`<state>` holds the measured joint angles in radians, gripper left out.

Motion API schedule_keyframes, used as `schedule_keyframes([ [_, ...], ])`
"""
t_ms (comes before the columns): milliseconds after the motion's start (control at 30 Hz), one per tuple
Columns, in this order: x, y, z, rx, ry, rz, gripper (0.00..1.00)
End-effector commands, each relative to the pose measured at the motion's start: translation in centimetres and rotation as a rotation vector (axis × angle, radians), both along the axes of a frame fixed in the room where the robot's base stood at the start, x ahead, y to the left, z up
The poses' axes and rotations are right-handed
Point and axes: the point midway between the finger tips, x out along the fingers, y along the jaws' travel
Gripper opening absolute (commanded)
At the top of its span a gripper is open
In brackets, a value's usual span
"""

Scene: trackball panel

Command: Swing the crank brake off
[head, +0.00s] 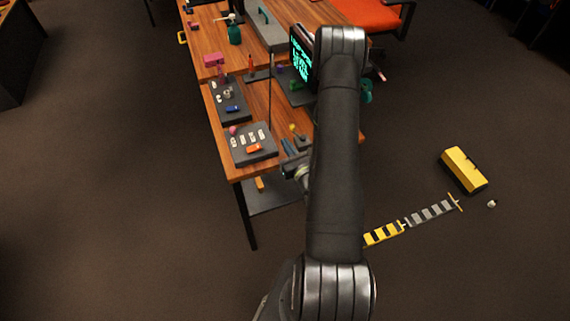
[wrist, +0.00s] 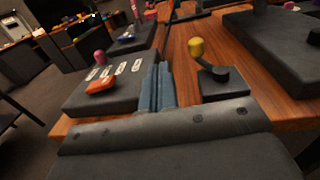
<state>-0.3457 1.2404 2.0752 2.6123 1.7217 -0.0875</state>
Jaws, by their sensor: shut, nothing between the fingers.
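A small crank with a yellow knob (wrist: 196,46) stands on a dark base (wrist: 222,84) at the table's near edge in the wrist view. Its dark arm curves from the knob down to a hub on the base. I take it for the crank brake, but no label shows. In the head view its yellow knob (head: 292,127) is small, just left of my arm. My gripper (wrist: 156,72) has blue-grey fingers, shut together and empty, left of the crank and apart from the knob. In the head view the gripper (head: 288,146) is partly hidden by my arm.
Left of my fingers lies a grey panel (wrist: 75,97) with white switches, an orange block (wrist: 101,85) and a pink knob (wrist: 99,56). A large dark box (wrist: 285,50) stands behind the crank at right. A thin upright rod (head: 270,95) rises behind the panel.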

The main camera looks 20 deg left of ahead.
Motion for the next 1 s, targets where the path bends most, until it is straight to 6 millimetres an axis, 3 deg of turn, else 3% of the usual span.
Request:
schedule_keyframes([
  [200,-5.1,-1.2,-0.2,-0.002,0.007,0.002,0.0],
  [400,-7.9,-1.9,-0.1,-0.002,0.003,0.002,0.0],
  [600,-8.8,-2.2,0.0,-0.002,0.001,0.001,0.0],
  [1000,-8.8,-2.2,0.0,-0.001,0.001,0.001,0.0],
])
